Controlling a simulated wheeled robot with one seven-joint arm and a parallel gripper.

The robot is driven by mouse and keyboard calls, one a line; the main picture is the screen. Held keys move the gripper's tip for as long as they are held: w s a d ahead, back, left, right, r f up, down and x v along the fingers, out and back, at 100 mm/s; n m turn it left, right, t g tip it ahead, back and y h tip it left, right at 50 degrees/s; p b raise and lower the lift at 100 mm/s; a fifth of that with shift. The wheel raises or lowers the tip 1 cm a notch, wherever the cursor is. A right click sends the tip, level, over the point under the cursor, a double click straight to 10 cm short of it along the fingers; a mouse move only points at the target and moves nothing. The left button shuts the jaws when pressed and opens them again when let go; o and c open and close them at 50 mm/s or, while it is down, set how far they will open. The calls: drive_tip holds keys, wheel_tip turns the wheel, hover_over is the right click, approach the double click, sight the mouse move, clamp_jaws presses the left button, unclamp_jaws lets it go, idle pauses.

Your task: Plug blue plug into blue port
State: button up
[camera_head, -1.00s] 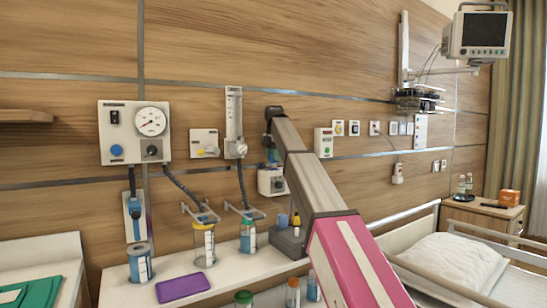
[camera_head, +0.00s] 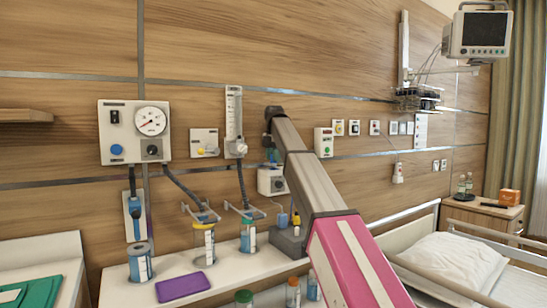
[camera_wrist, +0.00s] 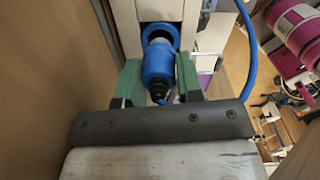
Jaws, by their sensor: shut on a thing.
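The blue plug (camera_wrist: 158,72) is between the green fingers of my gripper (camera_wrist: 159,80) in the wrist view, which is shut on it. Its pale nose points at the blue ring of the blue port (camera_wrist: 174,37) on a white housing. The nose overlaps the ring's opening; I cannot tell how deep it sits. In the head view my gripper is mostly hidden behind my arm, close to the wall near a small white unit with a dark knob (camera_head: 271,181).
A blue cable (camera_wrist: 251,62) curves down at the right of the wrist view. In the head view, a gauge panel (camera_head: 134,132) is on the wall at left. A shelf below holds jars and a purple tray (camera_head: 180,287). A bed (camera_head: 455,262) stands at right.

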drive_tip(key=shift+f, duration=1.15)
idle(1.9)
drive_tip(key=o, duration=1)
drive_tip(key=shift+r, duration=0.1)
